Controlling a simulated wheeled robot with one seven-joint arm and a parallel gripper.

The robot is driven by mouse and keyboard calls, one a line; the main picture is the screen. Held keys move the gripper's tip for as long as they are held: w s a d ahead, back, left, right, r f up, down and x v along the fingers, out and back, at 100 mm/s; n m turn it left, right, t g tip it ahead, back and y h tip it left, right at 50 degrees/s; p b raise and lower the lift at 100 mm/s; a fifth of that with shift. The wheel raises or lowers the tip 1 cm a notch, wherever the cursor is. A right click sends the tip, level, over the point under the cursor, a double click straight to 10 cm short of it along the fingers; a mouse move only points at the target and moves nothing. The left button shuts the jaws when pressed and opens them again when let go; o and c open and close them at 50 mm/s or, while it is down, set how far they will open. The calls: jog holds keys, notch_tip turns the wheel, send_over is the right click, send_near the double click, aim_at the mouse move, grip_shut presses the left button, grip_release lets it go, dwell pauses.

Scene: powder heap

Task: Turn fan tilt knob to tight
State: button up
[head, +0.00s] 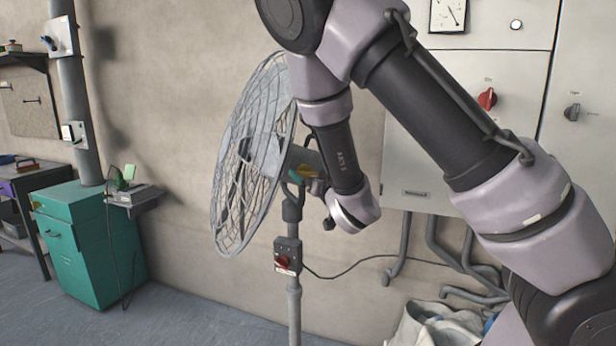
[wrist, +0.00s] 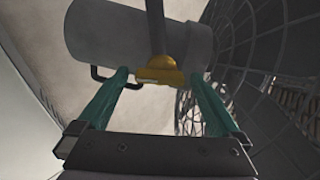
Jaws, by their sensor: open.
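A grey standing fan (head: 252,155) with a wire cage faces left in the head view. Its motor housing (wrist: 135,35) fills the top of the wrist view. Below the housing, a yellow knob-like piece (wrist: 160,74) sits at the tilt joint; only a little yellow (head: 302,171) shows in the head view. My gripper (wrist: 159,78) is open, with its teal fingers on either side of the yellow piece. I cannot tell whether they touch it. My wrist hides part of the joint in the head view, and any tight marking is not legible.
A switch box with a red knob (head: 284,262) is on the fan's pole (head: 294,305). Grey wall cabinets (head: 410,150) stand behind my arm. A white sack (head: 437,325) lies at the lower right. A green cabinet (head: 90,245) is at left.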

jog(key=shift+c, duration=0.3)
jog(key=c, duration=1.2)
jog(key=shift+c, duration=0.2)
jog(key=shift+n, duration=0.3)
jog(key=n, duration=0.3)
jog(key=shift+n, duration=0.4)
jog(key=n, duration=1.5)
jog(key=shift+s+n, duration=0.1)
jog(key=shift+n, duration=0.2)
